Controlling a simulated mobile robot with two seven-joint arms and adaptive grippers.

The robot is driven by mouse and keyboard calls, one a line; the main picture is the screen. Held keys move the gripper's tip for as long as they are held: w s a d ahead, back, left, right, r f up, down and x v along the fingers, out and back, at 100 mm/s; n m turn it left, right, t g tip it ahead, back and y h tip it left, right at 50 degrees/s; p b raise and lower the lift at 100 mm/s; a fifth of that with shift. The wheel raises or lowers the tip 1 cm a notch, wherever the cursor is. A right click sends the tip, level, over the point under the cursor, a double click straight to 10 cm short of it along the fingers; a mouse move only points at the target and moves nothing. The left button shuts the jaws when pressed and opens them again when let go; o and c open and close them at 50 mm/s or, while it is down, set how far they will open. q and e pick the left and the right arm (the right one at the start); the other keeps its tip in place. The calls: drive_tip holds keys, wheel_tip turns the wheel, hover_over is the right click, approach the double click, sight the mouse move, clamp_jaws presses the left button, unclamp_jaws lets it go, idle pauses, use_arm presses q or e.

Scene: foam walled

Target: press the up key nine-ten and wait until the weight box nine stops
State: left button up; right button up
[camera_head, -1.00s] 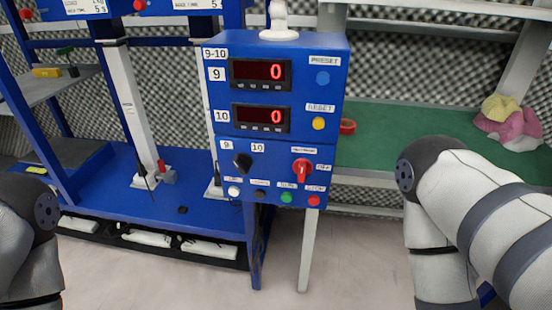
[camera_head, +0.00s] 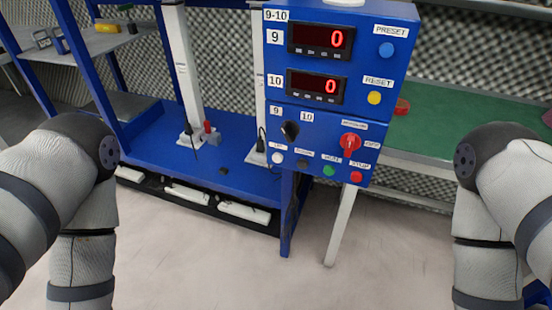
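The blue control box labelled 9-10 (camera_head: 281,140) stands upright at the middle right. Its upper display for 9 (camera_head: 320,39) and lower display for 10 (camera_head: 315,87) both read a red 0. A white button (camera_head: 277,158) and a black button (camera_head: 303,162) sit at its lower left; their small labels, one seemingly UP, are hard to read. A black selector knob (camera_head: 290,130) sits between the marks 9 and 10. I cannot identify weight box nine. Both my arms show at the sides, away from the box, but neither gripper is in view.
The box also has a red switch (camera_head: 350,145), green button (camera_head: 328,171), red button (camera_head: 356,177), yellow button (camera_head: 374,97) and blue button (camera_head: 386,49). A blue test rig (camera_head: 235,140) stands left, a green-topped table (camera_head: 440,120) right. Bare floor lies in front.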

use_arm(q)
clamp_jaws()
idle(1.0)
